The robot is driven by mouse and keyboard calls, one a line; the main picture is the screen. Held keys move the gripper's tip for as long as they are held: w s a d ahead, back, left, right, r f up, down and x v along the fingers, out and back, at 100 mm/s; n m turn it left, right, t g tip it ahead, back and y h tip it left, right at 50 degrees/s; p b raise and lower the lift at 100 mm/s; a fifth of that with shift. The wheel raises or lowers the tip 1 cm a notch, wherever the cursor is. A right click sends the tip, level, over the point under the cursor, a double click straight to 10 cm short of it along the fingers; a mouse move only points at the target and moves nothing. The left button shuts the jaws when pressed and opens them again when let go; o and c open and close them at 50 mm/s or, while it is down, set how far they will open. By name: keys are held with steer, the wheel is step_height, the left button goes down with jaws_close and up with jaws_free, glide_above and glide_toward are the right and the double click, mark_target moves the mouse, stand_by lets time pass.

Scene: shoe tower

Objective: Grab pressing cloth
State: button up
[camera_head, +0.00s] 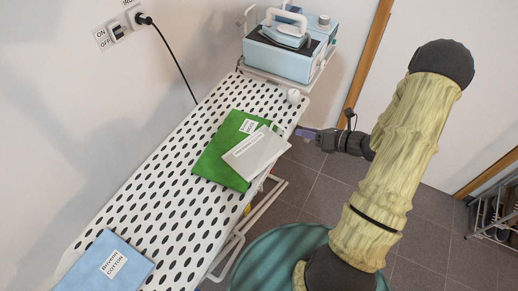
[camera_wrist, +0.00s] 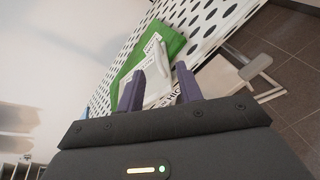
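The pressing cloth (camera_head: 262,160) is a folded, pale grey-white cloth with a printed label. It lies partly on a folded green cloth (camera_head: 212,160) on the ironing board. My gripper (camera_head: 303,133) is just right of the pressing cloth's right corner in the head view; its height above the board is hard to tell. In the wrist view my gripper (camera_wrist: 160,72) is open, with its two purple fingers apart. The pressing cloth (camera_wrist: 159,90) shows between and beyond the fingers, partly hidden by them. I see no grip on it.
The dotted ironing board (camera_head: 160,180) runs diagonally. A blue folded cloth (camera_head: 95,270) lies at its near end. A light-blue iron station (camera_head: 285,55) stands at the far end, with a small white round item (camera_head: 293,96) nearby. Wall switches (camera_head: 118,32) and a black cable are behind.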

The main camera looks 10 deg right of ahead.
mark_target(278, 126)
steer(key=x, duration=0.5)
steer(key=shift+w+a+f, duration=0.15)
steer(key=shift+w+a, duration=0.05)
steer(key=shift+a, duration=0.1)
steer(key=shift+r+p+x, duration=0.2)
steer(key=shift+p+x, duration=0.4)
steer(key=shift+x, duration=2)
steer(key=shift+a, duration=0.1)
jaws_close()
